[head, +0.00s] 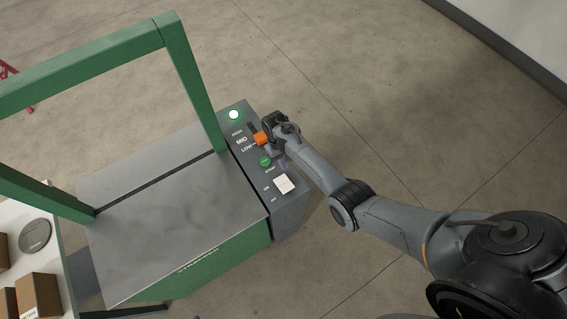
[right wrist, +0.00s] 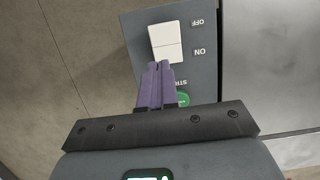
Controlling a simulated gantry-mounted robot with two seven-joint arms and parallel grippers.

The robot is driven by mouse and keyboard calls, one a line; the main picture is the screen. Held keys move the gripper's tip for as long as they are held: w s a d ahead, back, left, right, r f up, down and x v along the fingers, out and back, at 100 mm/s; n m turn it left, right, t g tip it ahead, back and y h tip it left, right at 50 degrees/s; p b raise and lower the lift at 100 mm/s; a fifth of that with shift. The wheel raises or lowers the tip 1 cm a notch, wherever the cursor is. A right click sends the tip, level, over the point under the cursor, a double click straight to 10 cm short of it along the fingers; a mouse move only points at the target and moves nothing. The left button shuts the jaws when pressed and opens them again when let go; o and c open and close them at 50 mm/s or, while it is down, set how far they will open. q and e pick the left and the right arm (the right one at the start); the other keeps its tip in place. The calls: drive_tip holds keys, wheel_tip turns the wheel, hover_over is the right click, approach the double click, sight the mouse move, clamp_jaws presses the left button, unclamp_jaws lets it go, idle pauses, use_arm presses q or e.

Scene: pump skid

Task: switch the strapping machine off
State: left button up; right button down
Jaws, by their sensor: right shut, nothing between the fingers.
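The strapping machine (head: 165,205) has a grey top, a green arch and a dark control panel. A white rocker switch (head: 285,183) sits at the near end of the panel. It also shows in the right wrist view (right wrist: 166,42), with ON beside its half closer to my fingers and OFF beside the far half. A round green lamp (head: 234,115) glows at the panel's far end. My right gripper (head: 281,165) is shut and empty above the panel, beside the green button. Its purple fingertips (right wrist: 158,66) overlap the rocker's ON-side edge; I cannot tell whether they touch.
A green button (head: 265,161) and an orange knob (head: 261,138) beside the HIGH, MID and LOW marks share the panel. A white table (head: 62,262) with brown boxes (head: 38,294) stands at the lower left. The concrete floor right of the machine is clear.

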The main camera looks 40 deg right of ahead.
sight(288, 186)
use_arm(q)
wheel_tip(288, 186, down, 10)
drive_tip(key=b, duration=0.9)
use_arm(e)
drive_tip(key=x, duration=1.2)
use_arm(q)
drive_tip(key=shift+d+r, duration=0.1)
use_arm(e)
drive_tip(key=shift+a, duration=0.15)
